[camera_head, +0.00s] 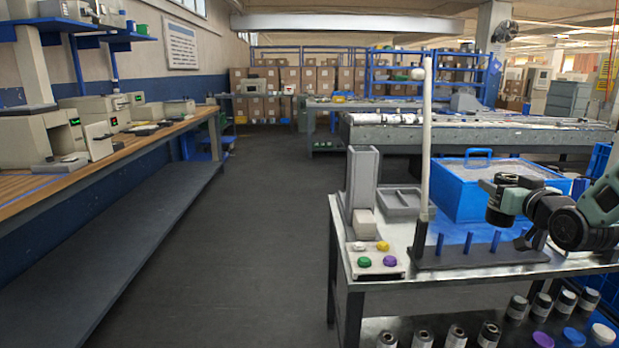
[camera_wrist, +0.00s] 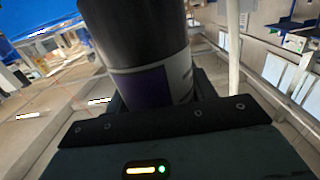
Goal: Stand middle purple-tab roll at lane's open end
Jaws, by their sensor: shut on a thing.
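My gripper (camera_wrist: 160,92) is shut on a dark roll (camera_wrist: 135,35) in the wrist view. The roll has a purple patch (camera_wrist: 145,88) beside a white label area; its far end is cut off by the top edge. In the head view my arm reaches in from the right above the table, and a dark banded cylinder (camera_head: 499,207) hangs at its end, above the worktop; I cannot tell the fingers there. A dark base with several blue posts (camera_head: 468,243) lies on the table below, possibly the lane. A pale pole (camera_head: 427,140) rises at its left end.
A blue bin (camera_head: 462,195) stands behind the posts. A button box (camera_head: 376,262), a grey column (camera_head: 362,180) and a shallow grey tray (camera_head: 400,203) are at the left. Several dark rolls (camera_head: 541,305) and purple, blue and white discs (camera_head: 573,336) sit low in front. The left aisle floor is clear.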

